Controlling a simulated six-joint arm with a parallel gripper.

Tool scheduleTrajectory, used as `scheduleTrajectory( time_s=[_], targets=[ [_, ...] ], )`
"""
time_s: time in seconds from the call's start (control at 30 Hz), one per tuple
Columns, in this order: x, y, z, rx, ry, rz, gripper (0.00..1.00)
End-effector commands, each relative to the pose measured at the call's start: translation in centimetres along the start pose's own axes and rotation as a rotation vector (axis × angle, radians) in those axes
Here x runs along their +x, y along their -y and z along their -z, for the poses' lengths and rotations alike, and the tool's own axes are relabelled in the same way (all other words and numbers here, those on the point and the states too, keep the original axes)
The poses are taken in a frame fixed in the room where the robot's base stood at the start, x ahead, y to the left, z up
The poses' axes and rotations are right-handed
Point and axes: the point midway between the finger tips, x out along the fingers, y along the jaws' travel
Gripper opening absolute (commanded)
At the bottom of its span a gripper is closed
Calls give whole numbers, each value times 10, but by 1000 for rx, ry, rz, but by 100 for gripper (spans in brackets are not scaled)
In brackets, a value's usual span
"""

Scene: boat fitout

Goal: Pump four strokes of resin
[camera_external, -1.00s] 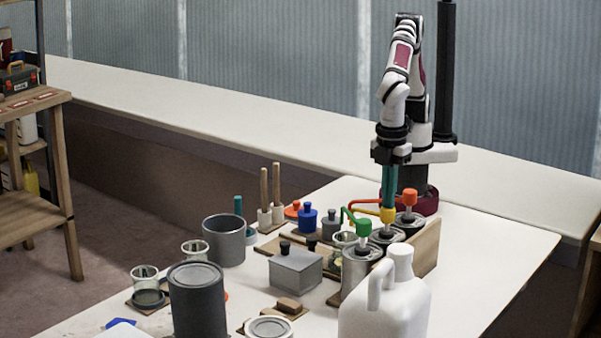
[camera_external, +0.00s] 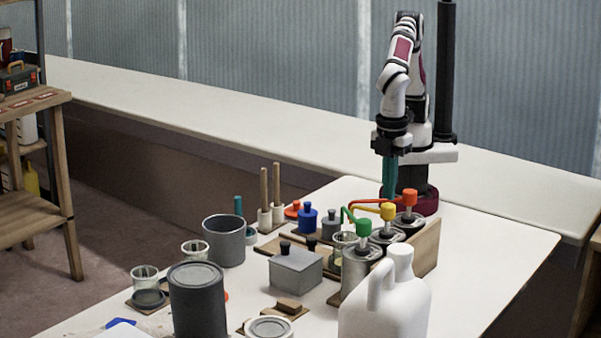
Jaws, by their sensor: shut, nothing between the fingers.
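Three metal pump cans stand in a row at the right of the table. Their heads are green (camera_external: 364,228), yellow (camera_external: 387,211) and orange (camera_external: 409,197), the green one nearest the camera. Each head has a spout in its own colour reaching left. My gripper (camera_external: 389,195), with teal fingers, is shut and empty, pointing down just above or behind the yellow head. I cannot tell whether the fingertips touch it. A glass jar (camera_external: 343,242) stands left of the cans, partly hidden. No label shows which can holds resin.
A white jug (camera_external: 385,305) stands in front of the cans and a wooden board (camera_external: 424,248) behind them. A grey box (camera_external: 295,271), dark cylinder (camera_external: 197,302), grey pot (camera_external: 224,240) and blue-knobbed piece (camera_external: 308,219) stand left. The table's right side is clear.

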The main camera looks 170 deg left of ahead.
Motion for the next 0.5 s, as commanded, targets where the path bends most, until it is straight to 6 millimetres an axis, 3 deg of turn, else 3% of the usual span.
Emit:
scheduleTrajectory(
  time_s=[0.5],
  targets=[
    [19, 0, 0, 0, 1, -1, 0]
  ],
)
